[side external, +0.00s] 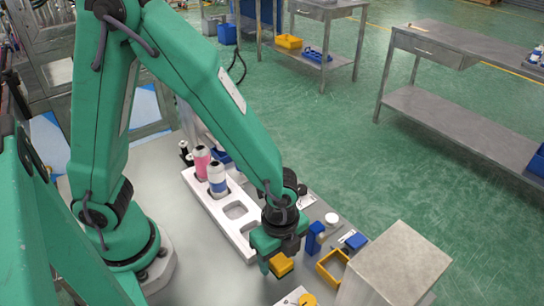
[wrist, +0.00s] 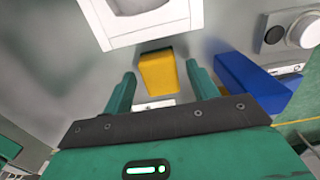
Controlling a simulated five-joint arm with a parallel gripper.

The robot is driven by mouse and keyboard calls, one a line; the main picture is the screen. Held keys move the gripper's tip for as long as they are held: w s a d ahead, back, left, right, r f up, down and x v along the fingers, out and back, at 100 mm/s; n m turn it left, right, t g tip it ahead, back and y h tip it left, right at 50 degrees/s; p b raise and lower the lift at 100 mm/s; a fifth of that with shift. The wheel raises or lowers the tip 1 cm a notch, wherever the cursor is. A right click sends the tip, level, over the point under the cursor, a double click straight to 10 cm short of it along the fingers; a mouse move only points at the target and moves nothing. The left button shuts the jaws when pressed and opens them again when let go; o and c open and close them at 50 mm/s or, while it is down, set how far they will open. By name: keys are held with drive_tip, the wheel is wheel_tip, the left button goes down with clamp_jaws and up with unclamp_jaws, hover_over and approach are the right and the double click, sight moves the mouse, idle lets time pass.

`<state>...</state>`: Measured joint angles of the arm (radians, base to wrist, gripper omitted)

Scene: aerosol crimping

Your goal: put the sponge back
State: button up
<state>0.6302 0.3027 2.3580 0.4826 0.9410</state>
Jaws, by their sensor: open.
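The sponge appears to be the yellow block (side external: 281,265). It shows in the wrist view (wrist: 158,73) between the two green fingers, with grey surface visible on both sides of it. My gripper (side external: 277,257) is open and low over the table, right at the block; the fingers also show in the wrist view (wrist: 160,70). I cannot tell whether the block touches the table. An open yellow tray (side external: 332,267) stands to the right of my gripper in the side view; its inside is partly hidden.
A white rack (side external: 208,200) with a pink bottle (side external: 202,160) and a white-blue bottle (side external: 217,180) lies behind-left of my gripper. A blue block (side external: 315,238) stands close to its right. A large grey box (side external: 398,265) stands beyond the yellow tray.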

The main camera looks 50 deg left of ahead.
sight(279, 258)
drive_tip(key=shift+r, duration=0.1)
wheel_tip(279, 258, up, 12)
idle(0.8)
idle(0.5)
drive_tip(key=s+a+r+n+t, duration=0.1)
drive_tip(key=a+r+n+t, duration=0.1)
drive_tip(key=a+r+n, duration=0.3)
drive_tip(key=s+a+r+n+t, duration=0.1)
drive_tip(key=a+r+n+t, duration=0.2)
drive_tip(key=a+n, duration=1)
drive_tip(key=shift+s+a+r+t, duration=0.2)
drive_tip(key=shift+s+r+t, duration=0.15)
drive_tip(key=shift+r, duration=1.15)
